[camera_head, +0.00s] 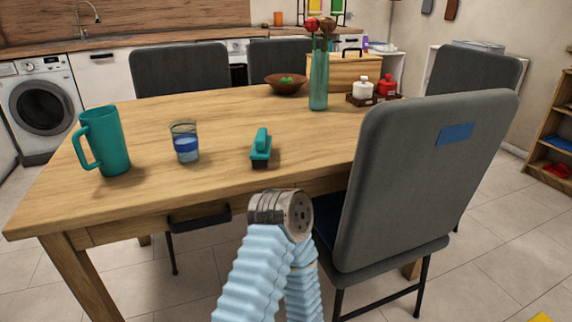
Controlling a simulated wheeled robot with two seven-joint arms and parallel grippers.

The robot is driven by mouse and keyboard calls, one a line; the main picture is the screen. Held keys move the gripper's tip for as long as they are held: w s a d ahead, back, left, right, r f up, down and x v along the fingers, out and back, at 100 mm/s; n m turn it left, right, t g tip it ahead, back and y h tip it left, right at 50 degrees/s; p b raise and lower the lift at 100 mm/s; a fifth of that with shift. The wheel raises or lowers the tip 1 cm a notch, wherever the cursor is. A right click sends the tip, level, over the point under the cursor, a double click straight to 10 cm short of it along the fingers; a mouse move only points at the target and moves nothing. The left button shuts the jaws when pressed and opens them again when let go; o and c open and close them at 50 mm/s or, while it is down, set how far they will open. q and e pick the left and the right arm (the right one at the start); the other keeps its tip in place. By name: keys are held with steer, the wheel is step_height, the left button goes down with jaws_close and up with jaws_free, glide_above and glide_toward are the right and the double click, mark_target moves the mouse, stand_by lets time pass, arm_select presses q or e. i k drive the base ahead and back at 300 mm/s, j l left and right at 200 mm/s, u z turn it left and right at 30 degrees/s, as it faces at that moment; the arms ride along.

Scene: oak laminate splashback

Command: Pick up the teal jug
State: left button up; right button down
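The teal jug (113,143) stands upright near the left end of the wooden table (210,115), with its handle toward the left. Nothing touches it. Part of my own arm, with pale blue ribbed sleeves and a round metal joint, rises from the bottom middle, in front of the table's near edge. It is well to the right of the jug. No gripper fingers show in the head view, so both of my grippers are out of view.
A glass of blue liquid (185,143) and a teal-handled brush (261,148) stand right of the jug. A green vase (319,80), brown bowl (286,86) and condiment tray (373,99) are farther back. A grey chair (420,180) blocks the table's right front.

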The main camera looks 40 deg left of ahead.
mark_target(101, 126)
steer(key=u, duration=2.4)
